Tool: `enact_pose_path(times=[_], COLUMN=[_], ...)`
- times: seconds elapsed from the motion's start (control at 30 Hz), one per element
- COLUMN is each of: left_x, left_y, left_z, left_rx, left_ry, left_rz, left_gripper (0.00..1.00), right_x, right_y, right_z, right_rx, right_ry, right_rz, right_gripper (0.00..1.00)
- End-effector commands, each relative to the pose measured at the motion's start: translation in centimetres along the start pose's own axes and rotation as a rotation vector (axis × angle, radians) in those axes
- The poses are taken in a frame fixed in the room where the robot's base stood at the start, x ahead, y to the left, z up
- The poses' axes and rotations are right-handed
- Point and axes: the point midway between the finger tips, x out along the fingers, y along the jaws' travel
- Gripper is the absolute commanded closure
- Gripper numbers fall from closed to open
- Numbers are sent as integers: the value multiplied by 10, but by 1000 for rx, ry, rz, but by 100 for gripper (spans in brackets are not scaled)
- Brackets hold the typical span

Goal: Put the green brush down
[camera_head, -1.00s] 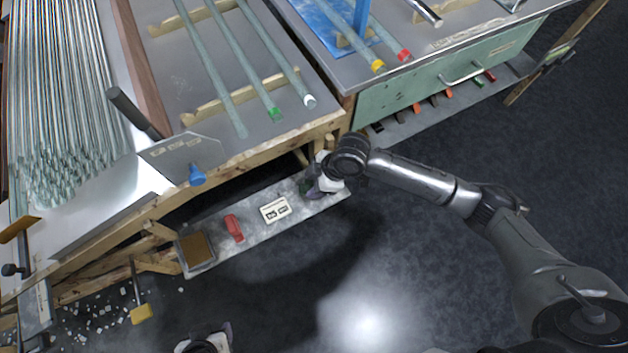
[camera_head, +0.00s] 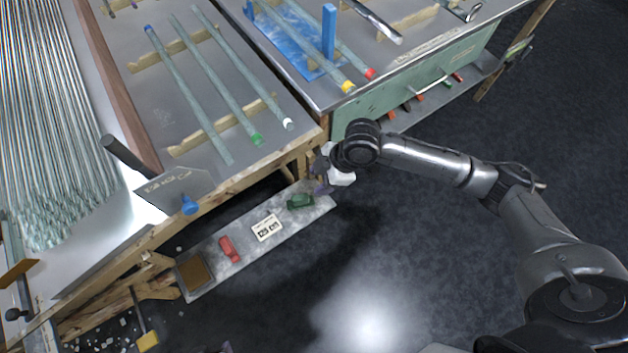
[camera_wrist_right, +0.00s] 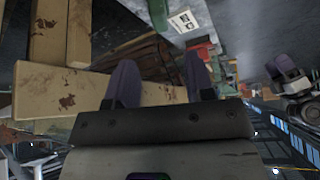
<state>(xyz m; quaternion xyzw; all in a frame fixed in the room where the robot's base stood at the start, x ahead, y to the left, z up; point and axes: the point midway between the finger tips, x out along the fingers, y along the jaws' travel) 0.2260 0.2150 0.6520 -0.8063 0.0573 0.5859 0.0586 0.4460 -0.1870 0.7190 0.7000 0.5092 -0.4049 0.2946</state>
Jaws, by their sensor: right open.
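The green brush (camera_head: 300,201) lies on the narrow grey shelf (camera_head: 208,283) below the bench, near the shelf's right end. My right gripper (camera_head: 320,181) is just beyond the brush, to its upper right, and looks clear of it. Its two dark fingers stand apart with nothing between them in the right wrist view (camera_wrist_right: 160,82). Part of the gripper is hidden behind my right wrist in the head view.
A white printed card (camera_head: 267,228), a red brush (camera_head: 229,249) and a brown pad (camera_head: 194,272) lie on the same shelf. Wooden bench legs (camera_head: 312,160) stand close to my right gripper. Glass tubes rest on the bench above. The floor in front is clear.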

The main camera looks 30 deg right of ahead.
Motion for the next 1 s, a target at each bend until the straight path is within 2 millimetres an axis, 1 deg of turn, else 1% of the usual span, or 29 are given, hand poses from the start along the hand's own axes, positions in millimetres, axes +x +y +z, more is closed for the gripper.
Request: enact_pose_path(times=[0.03,0.1,0.27,0.33,0.4,0.47,0.57,0.63,0.73,0.87,1.0], left_x=[-2,-3,-3,-3,-3,-3,-3,-3,-3,-3,-3], left_y=[0,0,0,-1,-1,-2,-2,-3,-3,-4,-4], left_z=[-1,-1,-1,-1,-1,0,0,0,0,0,0], left_rx=[0,0,1,2,4,6,8,10,11,13,12], left_ry=[0,0,0,-1,-1,-1,-2,-2,-2,-3,-3], left_rz=[0,0,-1,-2,-4,-5,-6,-7,-9,-10,-9], left_gripper=[41,41,41,41,41,41,41,41,41,41,41], right_x=[-4,-7,-8,-6,0,9,26,36,43,42,33], right_y=[0,0,0,-2,-10,-22,-49,-70,-98,-128,-156], right_z=[0,0,0,0,-2,-4,-7,-7,0,22,57], right_rx=[0,0,0,2,8,19,67,129,258,464,684], right_ry=[0,0,0,1,5,11,24,35,38,11,-55], right_rz=[1,1,0,-1,0,4,28,59,122,215,315], right_gripper=[51,51,51,51,51,51,51,51,51,51,51])
